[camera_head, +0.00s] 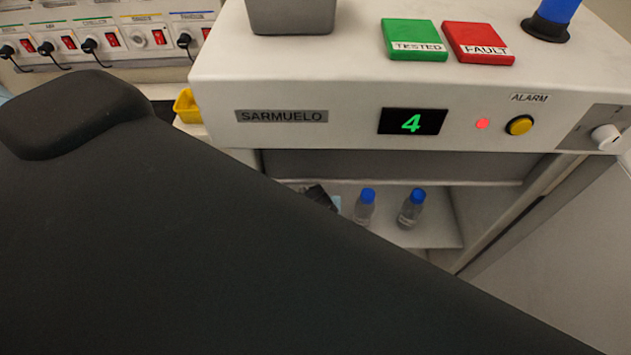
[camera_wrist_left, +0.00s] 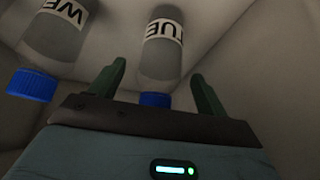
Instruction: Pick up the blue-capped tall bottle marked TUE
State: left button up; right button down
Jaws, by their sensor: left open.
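The blue-capped bottle marked TUE (camera_wrist_left: 162,50) shows in the left wrist view with its blue cap (camera_wrist_left: 155,99) toward my palm. My left gripper (camera_wrist_left: 157,70) is open, with one green finger on each side of this bottle; I cannot tell whether either touches it. A second blue-capped bottle, with a label reading WE (camera_wrist_left: 62,30), is to the left in that view. In the head view two blue-capped bottles stand inside the shaker cabinet. The left one (camera_head: 364,208), beside the dark end of my left gripper (camera_head: 319,197), appears to be TUE. My right gripper is not in view.
The white SARMUELO cabinet (camera_head: 350,88) overhangs the bottles, with side walls close around the opening. Its display (camera_head: 412,121) reads 4 and a red light glows. Green TESTED (camera_head: 414,37) and red FAULT (camera_head: 477,41) blocks lie on top. My dark arm covers the lower left.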

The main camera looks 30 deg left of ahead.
pick_arm(q)
jog(key=shift+w+f, duration=0.15)
jog(key=shift+f, duration=0.1)
jog(key=c, duration=1.2)
jog(key=shift+w+a+r, duration=0.1)
jog(key=shift+a+r, duration=0.05)
